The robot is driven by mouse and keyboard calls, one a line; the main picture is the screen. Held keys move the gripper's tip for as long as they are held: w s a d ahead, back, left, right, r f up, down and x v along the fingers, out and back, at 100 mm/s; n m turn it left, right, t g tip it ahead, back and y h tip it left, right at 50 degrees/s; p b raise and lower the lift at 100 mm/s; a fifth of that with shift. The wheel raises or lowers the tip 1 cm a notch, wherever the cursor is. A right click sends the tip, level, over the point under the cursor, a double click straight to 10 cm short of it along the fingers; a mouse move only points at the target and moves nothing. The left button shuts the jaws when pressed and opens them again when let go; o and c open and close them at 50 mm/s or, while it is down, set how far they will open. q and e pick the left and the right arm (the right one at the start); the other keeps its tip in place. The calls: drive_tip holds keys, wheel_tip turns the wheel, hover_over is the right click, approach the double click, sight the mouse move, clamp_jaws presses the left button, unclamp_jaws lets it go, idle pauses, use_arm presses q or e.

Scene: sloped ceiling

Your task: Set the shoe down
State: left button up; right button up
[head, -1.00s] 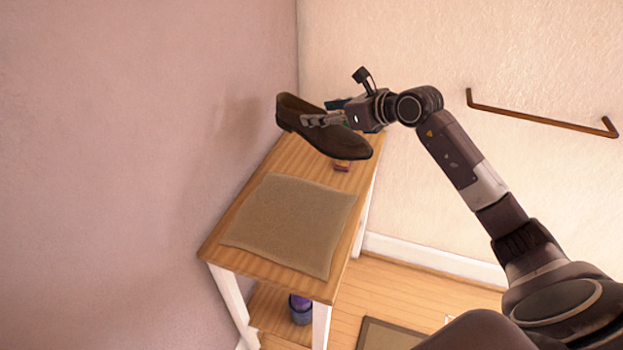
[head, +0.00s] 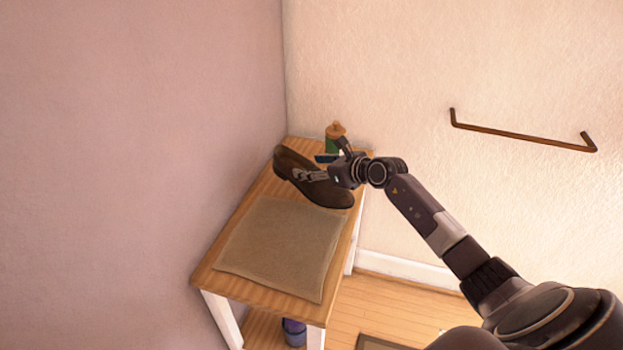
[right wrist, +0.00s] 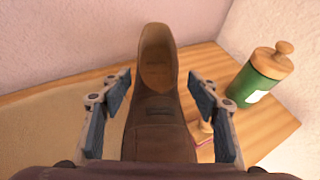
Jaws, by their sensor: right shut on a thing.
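The dark brown shoe (head: 327,194) is at the far part of the wooden table (head: 207,268), beyond a tan mat. My right gripper (head: 309,175) is shut on the shoe, reaching it from the right. In the right wrist view the shoe (right wrist: 155,105) lies lengthwise between the two fingers (right wrist: 157,92), its opening at the far end. The shoe is low over the tabletop; I cannot tell whether its sole touches. My left gripper is not in view.
The tan mat (head: 275,247) covers the near tabletop. A green jar with a wooden lid (right wrist: 262,77) stands at the far corner. A small reddish thing (right wrist: 204,146) is beside the shoe, partly hidden. Walls border the table's left and far sides. A rail (head: 525,134) is on the right wall.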

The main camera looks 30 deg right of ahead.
wheel_tip(320, 180, down, 4)
drive_tip(key=shift+s+r, duration=0.1)
drive_tip(key=shift+a+f, duration=0.1)
drive_tip(key=shift+f, duration=0.3)
drive_tip(key=shift+s+d+f, duration=0.15)
drive_tip(key=shift+d, duration=0.25)
drive_tip(key=shift+a+f+b, duration=0.25)
drive_tip(key=shift+f+b, duration=0.05)
drive_tip(key=shift+b, duration=0.15)
drive_tip(key=o, duration=1.6)
drive_tip(key=shift+d+f, duration=0.15)
drive_tip(key=shift+r, duration=0.2)
